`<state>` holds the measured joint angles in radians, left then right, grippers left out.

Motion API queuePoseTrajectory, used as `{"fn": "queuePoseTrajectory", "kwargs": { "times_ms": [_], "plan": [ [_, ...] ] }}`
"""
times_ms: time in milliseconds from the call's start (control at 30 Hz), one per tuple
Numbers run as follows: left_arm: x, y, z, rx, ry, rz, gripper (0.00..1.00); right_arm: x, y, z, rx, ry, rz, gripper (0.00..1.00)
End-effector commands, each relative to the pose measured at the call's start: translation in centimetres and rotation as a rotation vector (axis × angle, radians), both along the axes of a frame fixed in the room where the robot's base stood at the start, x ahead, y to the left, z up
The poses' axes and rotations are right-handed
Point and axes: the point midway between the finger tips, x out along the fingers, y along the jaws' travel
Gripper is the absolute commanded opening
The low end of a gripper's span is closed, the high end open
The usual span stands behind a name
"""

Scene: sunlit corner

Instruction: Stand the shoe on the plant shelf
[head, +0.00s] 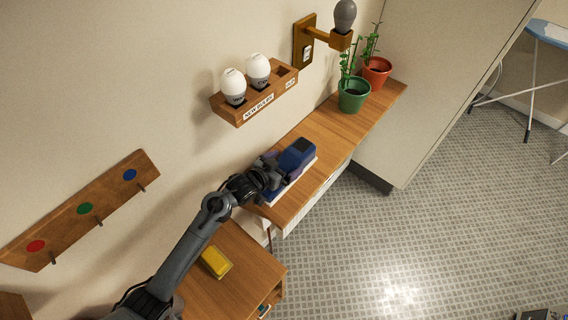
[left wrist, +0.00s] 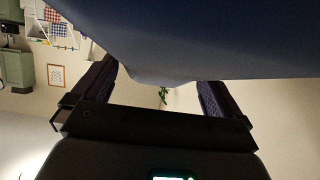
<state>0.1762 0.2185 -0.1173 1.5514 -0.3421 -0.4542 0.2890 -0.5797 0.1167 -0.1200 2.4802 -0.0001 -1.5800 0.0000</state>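A dark blue object with a black top patch (head: 298,152), which I take to be the shoe, is at the near end of the wooden plant shelf (head: 322,136), over a white flat piece (head: 304,170). My left gripper (head: 284,163) is at this blue object, with purple fingers close against it. In the left wrist view the blue surface (left wrist: 190,40) fills the top and hides the finger ends. The fingers of the left gripper (left wrist: 160,92) stand wide apart there; whether they press on it I cannot tell. My right gripper is not in view.
A green pot (head: 354,96) and a red pot (head: 376,74) with plants stand at the shelf's far end. A wall rack (head: 250,98) holds two white bulbs above. A yellow block (head: 216,262) lies on the lower table. Bare shelf lies between the blue object and the pots.

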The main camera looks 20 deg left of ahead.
Motion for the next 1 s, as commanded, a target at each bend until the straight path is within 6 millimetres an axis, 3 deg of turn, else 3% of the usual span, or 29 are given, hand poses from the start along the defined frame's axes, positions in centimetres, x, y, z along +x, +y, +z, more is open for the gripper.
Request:
{"fn": "queuePoseTrajectory", "kwargs": {
  "times_ms": [200,333,800,1000],
  "plan": [
    [0.0,0.0,0.4,0.000,-0.001,0.000,1.00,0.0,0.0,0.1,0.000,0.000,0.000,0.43],
    [-1.0,0.4,0.7,0.001,0.000,0.001,1.00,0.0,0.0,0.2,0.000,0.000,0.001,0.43],
    [-8.1,2.6,3.8,0.002,-0.001,-0.001,1.00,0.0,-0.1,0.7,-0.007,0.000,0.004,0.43],
    [-9.9,3.3,4.6,0.001,0.001,0.000,1.00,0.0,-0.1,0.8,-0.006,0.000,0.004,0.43]
  ]
}}
